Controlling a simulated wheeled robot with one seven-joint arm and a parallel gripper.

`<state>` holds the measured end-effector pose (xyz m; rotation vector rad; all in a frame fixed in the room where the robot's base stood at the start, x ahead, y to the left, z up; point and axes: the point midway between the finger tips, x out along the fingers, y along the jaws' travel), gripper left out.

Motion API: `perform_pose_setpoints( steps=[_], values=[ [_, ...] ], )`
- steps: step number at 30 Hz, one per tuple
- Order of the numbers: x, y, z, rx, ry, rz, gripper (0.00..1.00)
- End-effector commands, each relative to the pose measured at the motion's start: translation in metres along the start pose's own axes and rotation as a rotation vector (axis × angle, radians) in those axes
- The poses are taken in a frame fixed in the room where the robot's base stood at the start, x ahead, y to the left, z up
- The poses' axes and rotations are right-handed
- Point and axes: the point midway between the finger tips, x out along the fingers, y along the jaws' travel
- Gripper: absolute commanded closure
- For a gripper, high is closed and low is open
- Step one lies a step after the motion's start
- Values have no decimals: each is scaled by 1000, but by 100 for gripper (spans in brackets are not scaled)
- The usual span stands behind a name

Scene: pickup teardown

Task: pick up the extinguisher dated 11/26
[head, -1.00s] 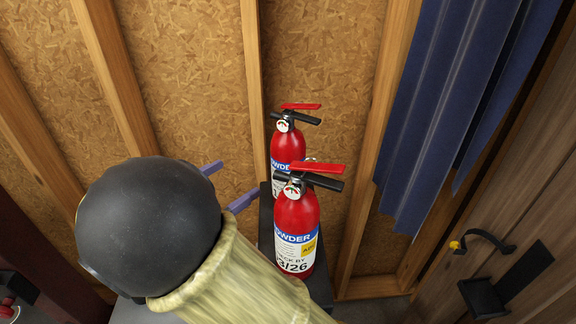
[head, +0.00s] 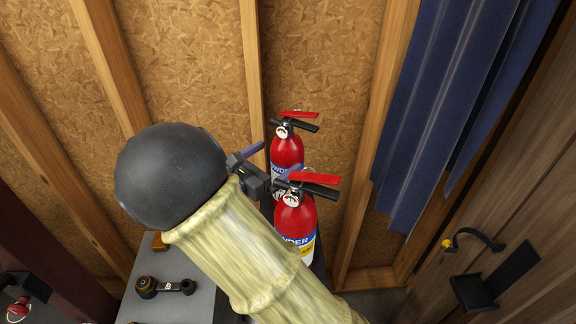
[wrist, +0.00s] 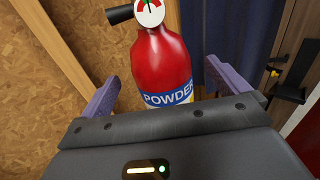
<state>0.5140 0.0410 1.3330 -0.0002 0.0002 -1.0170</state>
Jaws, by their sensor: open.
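Two red extinguishers stand one behind the other. The front extinguisher (head: 295,218) has a blue-and-white label with a yellow patch; its date is now hidden by my arm. The rear extinguisher (head: 287,150) is partly covered by the front one and its date is not readable. My gripper (head: 278,158) is open, its purple fingers pointing toward the rear one. In the wrist view a red extinguisher (wrist: 162,65), apparently the rear one, stands between and beyond my open fingers, with "POWDER" on its blue band. The lower label is hidden by the gripper body.
A grey surface (head: 150,303) at lower left holds a black-and-orange tool (head: 165,286). A stud-framed chipboard wall (head: 190,60) stands behind.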

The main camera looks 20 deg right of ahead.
Motion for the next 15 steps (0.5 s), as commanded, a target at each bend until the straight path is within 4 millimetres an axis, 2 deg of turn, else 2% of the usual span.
perform_pose_setpoints(
  steps=[10,15],
  values=[
    [2,0,0,-1,0,-1,0],
    [18,-1,4,-4,-1,-3,0]
  ],
)
